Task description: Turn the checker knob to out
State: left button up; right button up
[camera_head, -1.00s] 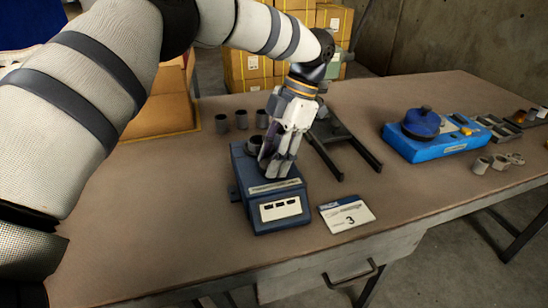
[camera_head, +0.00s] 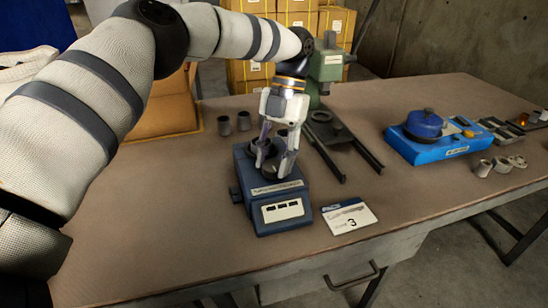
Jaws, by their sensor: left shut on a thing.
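The checker (camera_head: 278,199) is a dark blue box near the front middle of the table, with a pale panel of small dark windows on its front. A dark round knob (camera_head: 268,149) is on its top, partly hidden by my fingers. My left gripper (camera_head: 273,165) points down over the checker with one finger on each side of the knob, shut on it. The knob's exact setting cannot be read. My right gripper is not in view.
Grey cylinders (camera_head: 224,125) stand behind the checker. A dark railed fixture (camera_head: 338,140) and a green machine (camera_head: 327,67) are behind right. A blue device (camera_head: 430,140) stands farther right, with clear table between.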

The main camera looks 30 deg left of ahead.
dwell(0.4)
pick_arm(q)
jog(key=o, duration=1.1)
jog(key=shift+o, duration=0.2)
jog(key=v, duration=0.7)
jog(key=shift+r, duration=0.25)
jog(key=shift+w, duration=0.1)
